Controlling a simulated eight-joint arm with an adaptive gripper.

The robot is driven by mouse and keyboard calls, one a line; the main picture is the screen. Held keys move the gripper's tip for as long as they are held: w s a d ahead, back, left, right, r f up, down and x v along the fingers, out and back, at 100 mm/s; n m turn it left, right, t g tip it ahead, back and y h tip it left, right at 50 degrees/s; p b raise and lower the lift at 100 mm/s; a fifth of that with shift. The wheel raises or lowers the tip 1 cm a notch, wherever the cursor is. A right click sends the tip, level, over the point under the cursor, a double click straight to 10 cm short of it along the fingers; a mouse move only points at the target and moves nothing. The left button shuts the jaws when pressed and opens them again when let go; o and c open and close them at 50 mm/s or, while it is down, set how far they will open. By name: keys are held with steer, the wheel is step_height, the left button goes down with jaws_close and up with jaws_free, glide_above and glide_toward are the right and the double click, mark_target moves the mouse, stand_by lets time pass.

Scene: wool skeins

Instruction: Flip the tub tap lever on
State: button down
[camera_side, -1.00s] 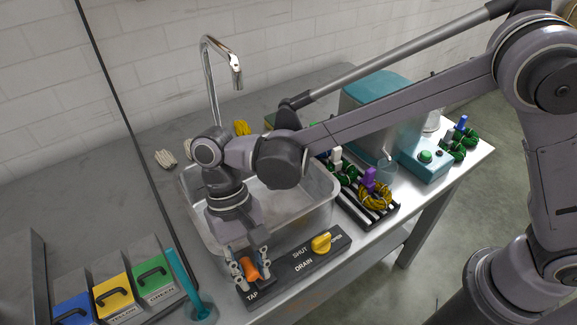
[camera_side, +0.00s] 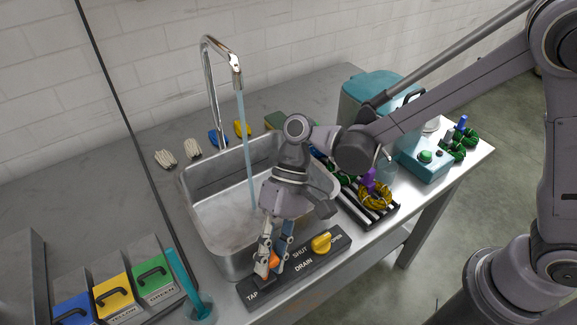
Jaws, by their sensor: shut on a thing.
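The orange tap lever (camera_side: 274,258) stands on the dark control panel (camera_side: 254,286) marked TAP, at the front of the sink. My gripper (camera_side: 270,266) is shut on the lever, and its fingers hide part of it. Water runs from the chrome spout (camera_side: 225,62) in a thin blue stream (camera_side: 246,150) into the metal tub (camera_side: 192,216). The yellow drain lever (camera_side: 321,243) sits on the same panel, between the words SHUT and OPEN.
Blue, yellow and green lidded bins (camera_side: 112,290) and a teal stick in a holder (camera_side: 190,287) stand at the left. A dark rack (camera_side: 378,213) with skeins is right of the tub. White, blue and yellow skeins (camera_side: 194,149) lie behind it.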

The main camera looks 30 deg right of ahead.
steer(key=shift+w+d+f+y, duration=0.1)
steer(key=shift+w+d+y, duration=0.25)
steer(key=shift+y, duration=0.55)
steer(key=shift+s, duration=0.1)
steer(key=c, duration=1)
jaws_free()
steer(key=shift+c, duration=0.2)
steer(key=shift+d, duration=0.2)
steer(key=v, duration=1.1)
steer(key=shift+w+d+r, duration=0.2)
steer(key=shift+d+r, duration=0.05)
steer(key=shift+d, duration=0.05)
